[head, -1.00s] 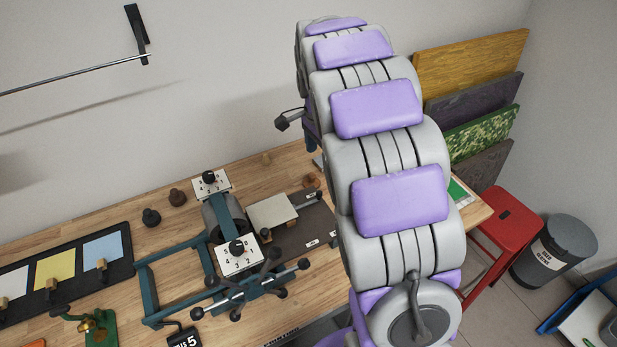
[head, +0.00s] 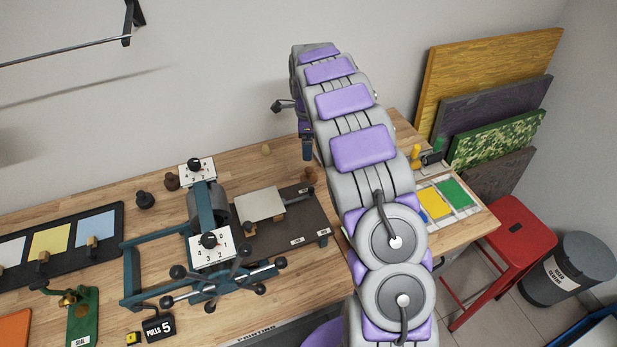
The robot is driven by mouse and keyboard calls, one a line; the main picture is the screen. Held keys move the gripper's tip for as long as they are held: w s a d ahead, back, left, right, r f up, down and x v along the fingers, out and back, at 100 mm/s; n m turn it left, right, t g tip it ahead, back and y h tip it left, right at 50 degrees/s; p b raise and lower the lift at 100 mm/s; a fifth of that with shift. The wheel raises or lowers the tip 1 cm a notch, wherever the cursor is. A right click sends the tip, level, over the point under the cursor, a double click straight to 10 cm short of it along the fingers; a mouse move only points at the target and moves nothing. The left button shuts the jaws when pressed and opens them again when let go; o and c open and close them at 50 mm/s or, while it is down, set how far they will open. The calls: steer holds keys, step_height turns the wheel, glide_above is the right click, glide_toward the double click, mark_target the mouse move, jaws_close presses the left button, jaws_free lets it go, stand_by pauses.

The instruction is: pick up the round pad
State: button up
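I cannot pick out the round pad for sure. Two small dark round-topped pieces, a black one (head: 145,200) and a brown one (head: 172,182), stand on the wooden bench left of the press. A brown knob-like piece (head: 309,175) stands beside my arm, behind the press bed. My arm runs up the middle and hides part of the bench. At its far end a dark blue part hangs down, seemingly my gripper (head: 306,150), above the back of the bench. Its fingers are too small and hidden to tell open from shut.
A teal press (head: 208,215) with a spoked wheel fills the bench middle. A black tray (head: 66,255) with coloured sheets lies left. Yellow and green squares (head: 436,203) lie right of my arm. A red stool (head: 510,230), a bin (head: 570,268) and leaning boards (head: 485,105) stand at right.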

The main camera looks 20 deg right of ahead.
mark_target(309, 169)
steer(key=f, duration=0.2)
steer(key=f+b, duration=0.1)
steer(key=f, duration=0.5)
steer(key=shift+d+f+b, duration=0.15)
steer(key=shift+d+b, duration=0.15)
steer(key=shift+d, duration=0.05)
steer(key=f, duration=0.1)
steer(key=f+b, duration=0.1)
steer(key=f, duration=0.3)
steer(key=shift+s+a+b, duration=0.2)
steer(key=shift+a+b, duration=0.05)
steer(key=shift+b, duration=0.1)
steer(key=shift+d, duration=0.1)
steer(key=shift+c, duration=0.6)
steer(key=c, duration=1)
steer(key=shift+c, duration=0.2)
steer(key=shift+r, duration=0.1)
